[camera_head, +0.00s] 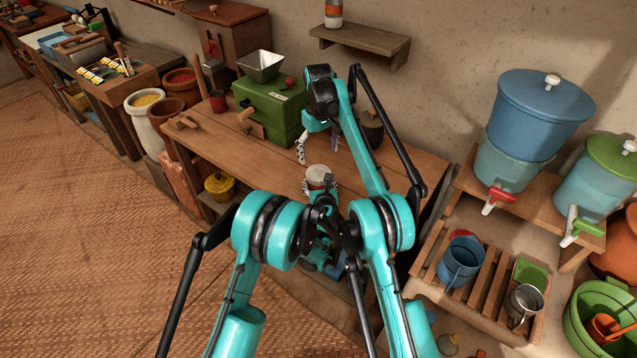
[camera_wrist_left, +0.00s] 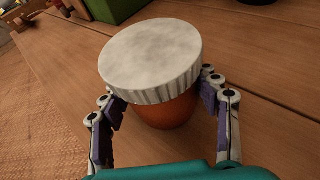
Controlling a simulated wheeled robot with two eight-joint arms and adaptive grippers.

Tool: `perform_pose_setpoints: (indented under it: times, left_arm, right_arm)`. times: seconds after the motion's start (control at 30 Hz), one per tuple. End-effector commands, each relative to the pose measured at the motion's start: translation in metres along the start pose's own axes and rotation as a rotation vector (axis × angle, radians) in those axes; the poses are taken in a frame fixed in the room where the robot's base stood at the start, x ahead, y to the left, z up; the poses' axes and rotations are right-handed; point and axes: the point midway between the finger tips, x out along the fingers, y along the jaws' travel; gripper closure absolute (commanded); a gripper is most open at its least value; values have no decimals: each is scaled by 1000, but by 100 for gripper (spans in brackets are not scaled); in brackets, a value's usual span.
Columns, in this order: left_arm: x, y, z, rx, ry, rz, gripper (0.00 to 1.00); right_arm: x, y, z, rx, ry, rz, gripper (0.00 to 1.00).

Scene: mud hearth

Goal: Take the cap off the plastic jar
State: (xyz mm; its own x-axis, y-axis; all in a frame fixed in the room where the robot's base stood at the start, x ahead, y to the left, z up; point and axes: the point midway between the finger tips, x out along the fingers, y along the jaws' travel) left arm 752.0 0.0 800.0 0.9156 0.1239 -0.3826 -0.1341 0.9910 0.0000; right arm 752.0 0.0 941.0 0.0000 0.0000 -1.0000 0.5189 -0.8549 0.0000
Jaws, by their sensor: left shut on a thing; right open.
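The plastic jar (camera_wrist_left: 168,110) has an orange-red body and a wide off-white cap (camera_wrist_left: 152,55) with a ribbed rim. The cap sits on top of the jar. In the head view the cap (camera_head: 319,174) shows near the middle of the wooden table, and the arms hide much of the body. My left gripper (camera_wrist_left: 165,93) is shut on the jar, one finger on each side just below the cap. My right gripper (camera_head: 318,148) is open and empty, pointing down just behind and above the jar.
A green box mill (camera_head: 270,108) with a metal hopper stands behind the jar on the table (camera_head: 225,150). A dark pot (camera_head: 371,130) stands right of my right gripper. A slatted rack (camera_head: 485,280) with mugs and blue water dispenser (camera_head: 535,115) are at the right.

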Motion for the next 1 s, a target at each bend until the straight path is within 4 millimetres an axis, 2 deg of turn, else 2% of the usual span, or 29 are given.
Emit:
perform_pose_setpoints:
  times: [0.17,0.27,1.0]
  left_arm:
    - [0,0,0,0,0,0,100]
    - [0,0,0,0,1,0,100]
    - [0,0,0,-1,1,1,100]
  right_arm:
    - [0,0,0,131,0,0,12]
    - [0,0,0,315,0,0,12]
    - [0,0,-1,2133,0,1,12]
